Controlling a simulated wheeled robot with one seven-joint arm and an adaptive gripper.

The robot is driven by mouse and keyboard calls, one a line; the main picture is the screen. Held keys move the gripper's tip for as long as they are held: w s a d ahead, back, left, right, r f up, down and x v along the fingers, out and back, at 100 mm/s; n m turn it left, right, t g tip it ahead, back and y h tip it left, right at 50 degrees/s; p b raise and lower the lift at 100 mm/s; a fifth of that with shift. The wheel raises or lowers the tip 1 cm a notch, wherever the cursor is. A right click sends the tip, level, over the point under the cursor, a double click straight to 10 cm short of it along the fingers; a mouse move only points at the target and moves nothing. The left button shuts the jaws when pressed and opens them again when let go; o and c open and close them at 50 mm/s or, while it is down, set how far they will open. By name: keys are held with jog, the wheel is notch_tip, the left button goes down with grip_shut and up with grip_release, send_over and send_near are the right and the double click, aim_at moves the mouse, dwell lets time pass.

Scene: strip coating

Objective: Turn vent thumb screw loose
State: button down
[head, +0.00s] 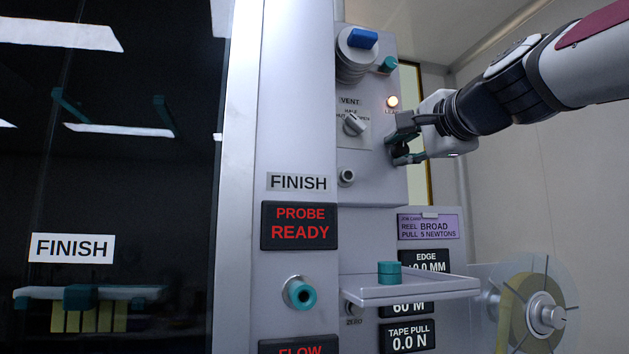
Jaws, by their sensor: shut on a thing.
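My gripper (397,149) reaches in from the right and is shut on a small dark knob (401,150) on the grey panel (385,187). The knob is mostly hidden between the fingers, so I cannot tell its shape or how far it is turned. It sits right of and a little below the vent dial (355,124), a light grey knob under the VENT label (350,101). The dial's pointer is tilted, and its position words are partly covered.
A lit lamp (392,101) is just above my gripper. A blue-topped knob (362,39) and a teal knob (388,64) are higher up. Below, a shelf (440,289) juts out with a teal piece (389,272). A tape reel (540,310) is at lower right.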

jog(key=shift+n+b, duration=0.55)
jog(key=shift+n, duration=0.45)
jog(key=c, duration=1.4)
grip_release()
jog(key=shift+o, duration=0.2)
jog(key=s+d, duration=0.2)
jog(key=s, duration=0.9)
jog(key=shift+s+d, duration=0.15)
jog(key=shift+s, duration=0.2)
